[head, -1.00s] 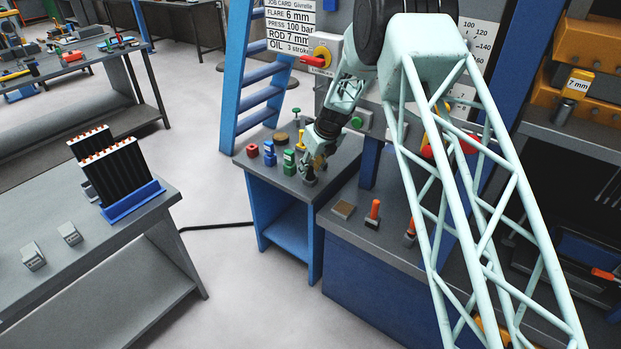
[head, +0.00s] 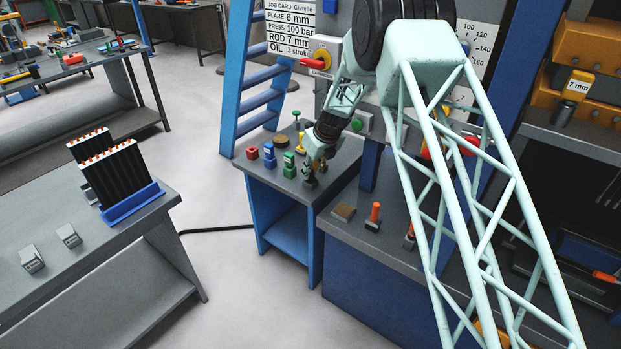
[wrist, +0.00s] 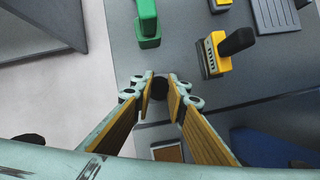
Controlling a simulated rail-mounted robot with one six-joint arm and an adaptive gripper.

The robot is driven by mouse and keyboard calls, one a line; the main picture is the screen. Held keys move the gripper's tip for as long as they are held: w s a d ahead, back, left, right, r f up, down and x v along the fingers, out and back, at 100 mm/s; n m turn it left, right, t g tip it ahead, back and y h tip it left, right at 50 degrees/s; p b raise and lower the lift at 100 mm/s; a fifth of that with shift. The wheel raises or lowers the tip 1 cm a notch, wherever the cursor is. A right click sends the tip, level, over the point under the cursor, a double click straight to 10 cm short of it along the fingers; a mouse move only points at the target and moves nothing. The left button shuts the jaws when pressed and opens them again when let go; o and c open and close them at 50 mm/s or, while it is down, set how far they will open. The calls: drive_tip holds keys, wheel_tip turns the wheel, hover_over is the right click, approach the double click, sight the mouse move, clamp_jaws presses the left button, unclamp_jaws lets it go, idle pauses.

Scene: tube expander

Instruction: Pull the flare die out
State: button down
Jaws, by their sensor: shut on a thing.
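My gripper (head: 311,171) is low over the right part of the small blue bench, pointing down. In the wrist view its two fingers (wrist: 160,92) close around a small dark round piece (wrist: 160,86). Only the end of this piece shows; I cannot tell from its markings whether it is the flare die. In the wrist view a green block (wrist: 148,26) stands at the top and a yellow block with a black handle (wrist: 217,55) stands to the right, both apart from my fingers. The bottom of the held piece is hidden.
On the bench top, left of my gripper, stand a red block (head: 252,153), a blue block (head: 269,156) and a green block (head: 289,165). An orange-handled tool (head: 373,216) stands on the neighbouring bench.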

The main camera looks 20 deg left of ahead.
drive_tip(key=shift+r+p, duration=0.7)
drive_tip(key=shift+p, duration=0.15)
idle(1.6)
drive_tip(key=shift+r+p, duration=3.15)
drive_tip(key=shift+r, duration=0.5)
